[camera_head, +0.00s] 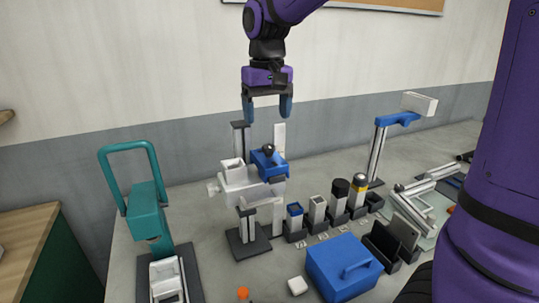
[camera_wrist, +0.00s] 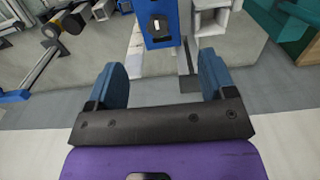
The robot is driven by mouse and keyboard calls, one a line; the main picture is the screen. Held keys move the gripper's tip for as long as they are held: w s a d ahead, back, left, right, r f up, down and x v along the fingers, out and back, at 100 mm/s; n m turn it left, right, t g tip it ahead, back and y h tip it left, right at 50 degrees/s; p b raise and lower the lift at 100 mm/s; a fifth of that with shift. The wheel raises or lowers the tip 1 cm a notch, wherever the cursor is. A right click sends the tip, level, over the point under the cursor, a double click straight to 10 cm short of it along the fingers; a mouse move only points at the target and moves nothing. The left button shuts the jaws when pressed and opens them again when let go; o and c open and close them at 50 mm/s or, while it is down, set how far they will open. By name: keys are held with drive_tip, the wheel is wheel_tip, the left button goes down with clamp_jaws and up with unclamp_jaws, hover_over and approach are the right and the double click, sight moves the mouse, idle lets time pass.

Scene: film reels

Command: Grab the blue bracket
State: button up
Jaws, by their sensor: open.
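My gripper (camera_head: 267,108) is open and empty, pointing down above the white fixture. In the wrist view its two blue fingers (camera_wrist: 162,72) stand wide apart with nothing between them. A blue piece with a dark knob (camera_head: 268,164) sits on top of the white fixture, below my gripper and apart from it. It also shows in the wrist view (camera_wrist: 158,34), just beyond the fingers, cut by the top edge. Another blue bracket-like arm (camera_head: 397,119) sits on a metal post at the right and carries a white block. I cannot tell from looks alone which is the named bracket.
The white fixture (camera_head: 240,185) stands on a dark base between upright posts. A teal press (camera_head: 147,210) is at the left. Several small holders, a black canister (camera_head: 340,187) and a blue box with a handle (camera_head: 343,268) stand right and in front. The wall is behind.

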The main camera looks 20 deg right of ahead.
sight(268, 146)
wheel_tip(268, 146, down, 11)
drive_tip(key=shift+d+r, duration=0.1)
drive_tip(key=shift+r, duration=0.1)
drive_tip(key=c, duration=0.9)
drive_tip(key=shift+o, duration=0.2)
drive_tip(key=shift+r, duration=0.1)
